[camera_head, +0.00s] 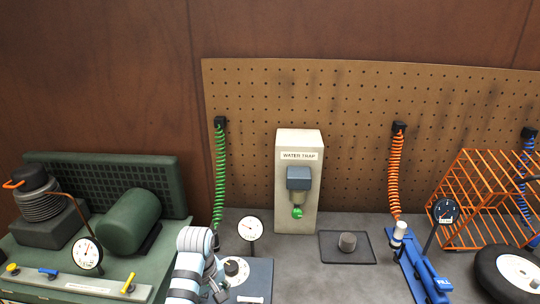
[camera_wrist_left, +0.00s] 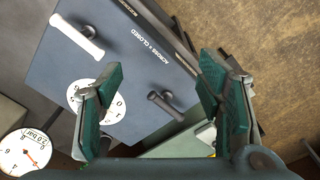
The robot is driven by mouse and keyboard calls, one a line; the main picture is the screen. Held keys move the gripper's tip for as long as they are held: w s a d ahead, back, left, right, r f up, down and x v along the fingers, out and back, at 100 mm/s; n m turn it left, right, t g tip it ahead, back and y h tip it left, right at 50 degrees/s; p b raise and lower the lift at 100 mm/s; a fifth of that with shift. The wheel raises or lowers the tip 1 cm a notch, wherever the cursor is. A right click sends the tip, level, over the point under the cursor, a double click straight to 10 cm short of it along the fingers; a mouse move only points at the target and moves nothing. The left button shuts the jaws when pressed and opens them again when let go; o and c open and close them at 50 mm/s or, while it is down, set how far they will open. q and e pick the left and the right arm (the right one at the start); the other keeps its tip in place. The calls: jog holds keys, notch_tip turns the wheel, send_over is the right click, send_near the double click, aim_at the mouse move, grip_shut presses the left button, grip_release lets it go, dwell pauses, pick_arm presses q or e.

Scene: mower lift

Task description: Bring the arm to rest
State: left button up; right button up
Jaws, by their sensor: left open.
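My left arm (camera_head: 190,268) comes up from the bottom edge in the head view, just left of a grey-blue control box (camera_head: 255,275). Its gripper (camera_head: 216,284) is small and partly hidden there. In the left wrist view my left gripper (camera_wrist_left: 160,92) is open, with green-padded fingers apart and nothing between them but the view of the box (camera_wrist_left: 135,50) beyond. The box carries a white-handled lever (camera_wrist_left: 77,37), a dark-handled lever (camera_wrist_left: 165,105), and a dial (camera_wrist_left: 97,103) partly hidden by a finger. Contact with the box cannot be told. My right gripper is not in view.
A green compressor (camera_head: 132,220) stands at left. A water trap (camera_head: 298,205), a round gauge (camera_head: 250,228) and a black mat (camera_head: 335,255) are behind the box. A blue tool marked FILL (camera_head: 425,275), an orange cage (camera_head: 480,165) and a wheel (camera_head: 490,272) occupy the right.

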pick_arm(q)
jog(key=s+a+f+m+t, duration=0.1)
jog(key=s+a+f+m, duration=0.1)
jog(key=s+a+f, duration=0.3)
jog(key=s+a+f+m, duration=0.1)
jog(key=s+f, duration=0.3)
jog(key=s, duration=0.3)
jog(key=s+a+r+m+t+y, duration=0.1)
jog(key=s+a+r+m, duration=0.15)
jog(key=s, duration=0.55)
jog(key=s+a+r+m+t, duration=0.1)
jog(key=s+m, duration=0.3)
jog(key=s, duration=0.4)
notch_tip(320, 180, down, 22)
jog(key=s+a+g+b, duration=0.1)
jog(key=a+b, duration=0.1)
jog(key=b, duration=0.1)
jog(key=s+f+g+b, duration=0.1)
jog(key=s+f+b, duration=0.1)
jog(key=s+f, duration=1.2)
jog(key=shift+s+a+f+n+b, duration=0.15)
jog(key=shift+a+f+n+b, duration=0.1)
jog(key=shift+f+n+b, duration=0.3)
